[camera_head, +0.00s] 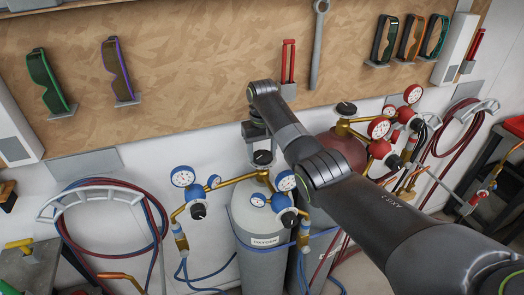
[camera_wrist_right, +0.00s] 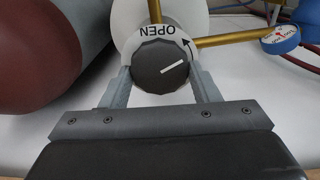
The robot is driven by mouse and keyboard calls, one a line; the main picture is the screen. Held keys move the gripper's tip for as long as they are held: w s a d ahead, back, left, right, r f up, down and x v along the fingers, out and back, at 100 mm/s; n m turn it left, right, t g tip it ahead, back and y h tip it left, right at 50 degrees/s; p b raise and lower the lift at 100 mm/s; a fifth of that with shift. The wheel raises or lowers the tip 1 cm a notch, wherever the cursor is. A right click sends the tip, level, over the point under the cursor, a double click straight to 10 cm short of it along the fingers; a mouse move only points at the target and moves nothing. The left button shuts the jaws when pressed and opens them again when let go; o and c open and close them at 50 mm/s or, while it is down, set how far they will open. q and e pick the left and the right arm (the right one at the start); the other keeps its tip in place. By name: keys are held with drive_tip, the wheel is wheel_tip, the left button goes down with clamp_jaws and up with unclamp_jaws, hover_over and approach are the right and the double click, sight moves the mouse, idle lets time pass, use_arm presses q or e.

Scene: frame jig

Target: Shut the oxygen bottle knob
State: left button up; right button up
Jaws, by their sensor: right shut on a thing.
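The oxygen bottle (camera_head: 245,225) is a pale grey cylinder labelled OXYGEN, standing upright by the wall. Its dark round knob (camera_head: 263,157) sits on top. In the right wrist view the knob (camera_wrist_right: 161,66) has a white line and lies over a white ring marked OPEN with an arrow. My right gripper (camera_head: 258,142) reaches down over the knob, and its two grey fingers (camera_wrist_right: 163,75) are shut on the knob's sides. My left gripper is not in view.
Blue-rimmed gauges (camera_head: 183,176) and brass pipes surround the oxygen bottle's top. A dark red bottle (camera_head: 340,150) with red gauges (camera_head: 379,127) stands close to the right, behind my arm. Coiled hoses (camera_head: 100,190) hang on the wall.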

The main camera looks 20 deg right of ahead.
drive_tip(key=m, duration=0.7)
drive_tip(key=shift+d+r, duration=0.1)
drive_tip(key=shift+d, duration=0.05)
drive_tip(key=m, duration=0.6)
drive_tip(key=shift+d+m, duration=0.1)
drive_tip(key=shift+m, duration=0.3)
drive_tip(key=m, duration=0.5)
drive_tip(key=shift+s+m, duration=0.1)
drive_tip(key=shift+m, duration=0.2)
drive_tip(key=shift+s+m, duration=0.1)
drive_tip(key=shift+m, duration=2.1)
drive_tip(key=o, duration=1)
